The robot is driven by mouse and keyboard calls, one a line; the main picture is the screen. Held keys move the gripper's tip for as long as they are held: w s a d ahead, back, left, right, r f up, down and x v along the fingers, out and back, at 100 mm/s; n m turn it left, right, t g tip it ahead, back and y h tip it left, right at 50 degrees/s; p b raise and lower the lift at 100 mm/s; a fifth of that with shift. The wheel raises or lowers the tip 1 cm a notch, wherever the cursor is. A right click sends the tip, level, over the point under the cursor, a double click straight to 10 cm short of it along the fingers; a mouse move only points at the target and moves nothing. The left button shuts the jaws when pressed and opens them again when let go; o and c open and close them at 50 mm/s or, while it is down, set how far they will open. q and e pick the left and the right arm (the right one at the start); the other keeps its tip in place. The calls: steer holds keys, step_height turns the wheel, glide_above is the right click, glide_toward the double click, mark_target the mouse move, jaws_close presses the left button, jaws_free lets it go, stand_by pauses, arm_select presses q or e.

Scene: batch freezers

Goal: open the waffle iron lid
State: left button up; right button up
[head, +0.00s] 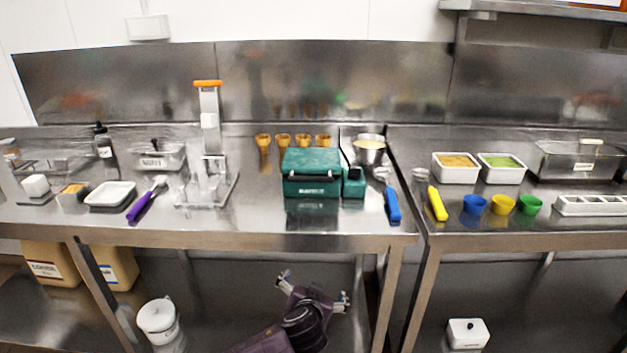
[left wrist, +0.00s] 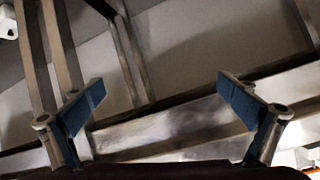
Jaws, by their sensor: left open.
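The green waffle iron (head: 311,188) stands on the steel counter in the middle of the head view. Its lid (head: 313,160) is down, and a dark handle bar (head: 312,178) runs along its front. A smaller green part stands against its right side. My left gripper (head: 312,286) is below and in front of the counter edge, apart from the waffle iron. In the left wrist view its two blue-padded fingers (left wrist: 160,105) are spread wide with nothing between them. My right gripper is in neither view.
A steel bowl (head: 369,150) and a blue-handled tool (head: 392,205) are right of the waffle iron. An orange-topped dispenser (head: 208,130) stands left. Several orange cones (head: 283,141) stand behind. The counter between dispenser and waffle iron is clear. The counter's front edge (head: 250,238) is above my left gripper.

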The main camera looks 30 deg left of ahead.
arm_select(q)
steer(key=r, duration=0.4)
steer(key=r+n+t+y, duration=0.1)
steer(key=r, duration=0.4)
steer(key=r+n+t, duration=0.1)
steer(key=r, duration=0.3)
steer(key=shift+w+a+r+y, duration=0.3)
steer(key=shift+w+a+r, duration=0.05)
steer(key=shift+r, duration=0.05)
steer(key=n+t+y, duration=0.2)
steer(key=t, duration=0.1)
glide_toward(310, 178)
steer(key=x, duration=0.3)
steer(key=shift+p+x, duration=0.7)
steer(key=shift+x, duration=3.25)
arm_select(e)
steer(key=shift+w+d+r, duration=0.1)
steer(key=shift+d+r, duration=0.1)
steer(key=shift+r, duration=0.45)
arm_select(q)
steer(key=shift+f, duration=0.1)
steer(key=c, duration=1.5)
steer(key=shift+c, duration=0.4)
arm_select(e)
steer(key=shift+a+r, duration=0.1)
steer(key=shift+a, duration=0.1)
